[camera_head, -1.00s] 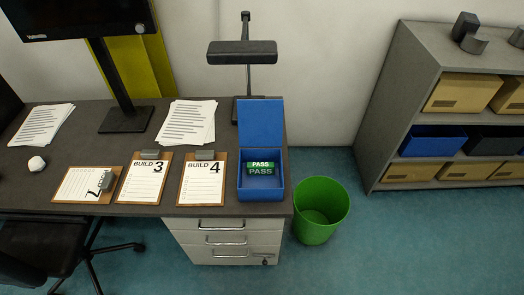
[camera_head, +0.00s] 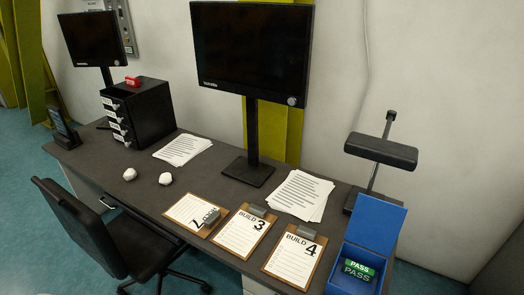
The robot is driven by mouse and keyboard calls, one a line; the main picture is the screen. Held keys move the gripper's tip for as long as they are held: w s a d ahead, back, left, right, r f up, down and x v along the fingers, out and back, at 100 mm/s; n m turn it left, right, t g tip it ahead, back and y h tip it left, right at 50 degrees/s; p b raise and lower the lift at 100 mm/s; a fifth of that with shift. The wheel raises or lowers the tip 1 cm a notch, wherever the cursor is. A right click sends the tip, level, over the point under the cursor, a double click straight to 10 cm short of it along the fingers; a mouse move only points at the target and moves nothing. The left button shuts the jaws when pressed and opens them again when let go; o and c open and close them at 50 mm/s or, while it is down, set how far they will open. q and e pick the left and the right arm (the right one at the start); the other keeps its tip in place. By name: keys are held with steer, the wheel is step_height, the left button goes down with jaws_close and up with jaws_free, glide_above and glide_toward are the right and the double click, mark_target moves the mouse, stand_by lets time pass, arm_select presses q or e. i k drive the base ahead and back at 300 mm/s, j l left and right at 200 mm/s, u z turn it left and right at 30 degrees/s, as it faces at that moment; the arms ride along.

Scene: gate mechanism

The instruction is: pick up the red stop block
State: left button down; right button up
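A small red block (camera_head: 132,81) sits on top of the black drawer cabinet (camera_head: 139,112) at the far left end of the desk. It is small in the head view, and its exact shape is hard to tell. Neither of my grippers shows in the head view.
The grey desk (camera_head: 150,181) holds a large monitor (camera_head: 250,48), clipboards (camera_head: 243,234), papers (camera_head: 302,195), two crumpled white balls (camera_head: 166,178) and an open blue box (camera_head: 378,222) with a green PASS stamp (camera_head: 357,269). A black chair (camera_head: 95,235) stands at the desk's front.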

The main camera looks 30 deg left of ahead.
mark_target(133, 81)
steer(key=u, duration=2.7)
steer(key=i+j+u, duration=0.4)
steer(key=i, duration=0.2)
steer(key=i+u, duration=0.4)
steer(key=i, duration=0.15)
steer(key=i+l+z, duration=0.15)
steer(key=i, duration=0.7)
steer(key=i+z, duration=0.2)
steer(key=i, duration=0.65)
steer(key=i+j+z, duration=0.15)
steer(key=i, duration=0.7)
steer(key=i+z, duration=0.3)
steer(key=i, duration=0.2)
steer(key=i+z, duration=0.3)
steer(key=i, duration=0.2)
steer(key=i+j+z, duration=0.15)
steer(key=i+z, duration=0.15)
steer(key=i, duration=0.2)
steer(key=i+j+z, duration=0.25)
steer(key=i, duration=0.2)
steer(key=i+z, duration=0.1)
steer(key=z, duration=2.6)
